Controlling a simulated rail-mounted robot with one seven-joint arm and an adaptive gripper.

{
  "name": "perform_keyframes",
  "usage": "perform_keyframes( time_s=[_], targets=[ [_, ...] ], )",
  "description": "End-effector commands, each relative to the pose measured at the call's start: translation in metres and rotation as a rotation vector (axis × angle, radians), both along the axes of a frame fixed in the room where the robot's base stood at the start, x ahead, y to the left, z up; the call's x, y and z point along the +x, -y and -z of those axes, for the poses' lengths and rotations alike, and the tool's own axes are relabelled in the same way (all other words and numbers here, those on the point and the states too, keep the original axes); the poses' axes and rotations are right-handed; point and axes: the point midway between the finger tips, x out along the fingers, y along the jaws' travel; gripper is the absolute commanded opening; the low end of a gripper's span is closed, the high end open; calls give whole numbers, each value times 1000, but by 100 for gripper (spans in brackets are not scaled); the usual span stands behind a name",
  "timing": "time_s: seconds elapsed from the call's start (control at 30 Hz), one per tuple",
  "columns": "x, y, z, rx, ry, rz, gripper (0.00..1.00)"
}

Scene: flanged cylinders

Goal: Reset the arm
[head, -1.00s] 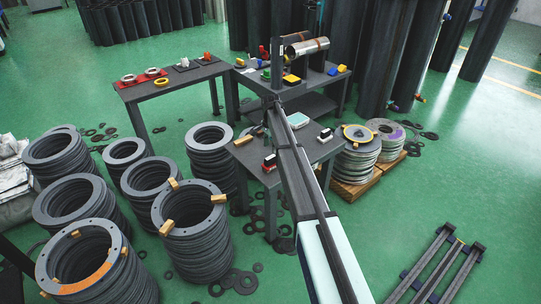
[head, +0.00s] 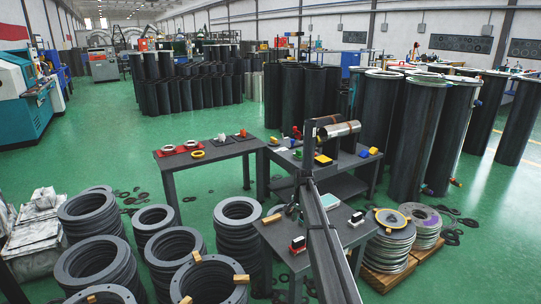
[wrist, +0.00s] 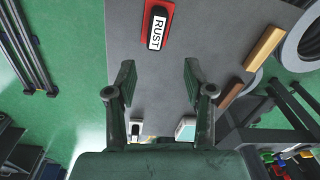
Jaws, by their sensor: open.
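My gripper (wrist: 160,80) is open and empty in the wrist view, its two fingers wide apart above a grey tabletop (wrist: 205,40). Ahead of the fingers a black block labelled RUST (wrist: 157,28) sits on a red base. My arm runs up the middle of the head view over the front table (head: 283,238); the fingers are hard to make out there. A shiny metal cylinder (head: 340,131) with brownish bands is on the rear table (head: 291,161), partly behind a part of my arm.
A left table (head: 215,155) holds a red mat with rings. Stacks of dark flange rings (head: 100,266) stand at the front left. Discs (head: 390,240) sit on pallets at the right. Tall dark cylinders (head: 415,135) stand behind. Green floor (head: 500,230) is clear at the right.

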Motion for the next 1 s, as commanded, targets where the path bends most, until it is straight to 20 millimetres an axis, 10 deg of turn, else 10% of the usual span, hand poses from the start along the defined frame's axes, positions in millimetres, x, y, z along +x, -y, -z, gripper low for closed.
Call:
perform_keyframes(
  time_s=[0.6, 1.0],
  targets=[
    [-324, 0, 236, 25, -173, -621, 53],
    [-562, 0, 304, 117, -366, -803, 53]
  ],
)
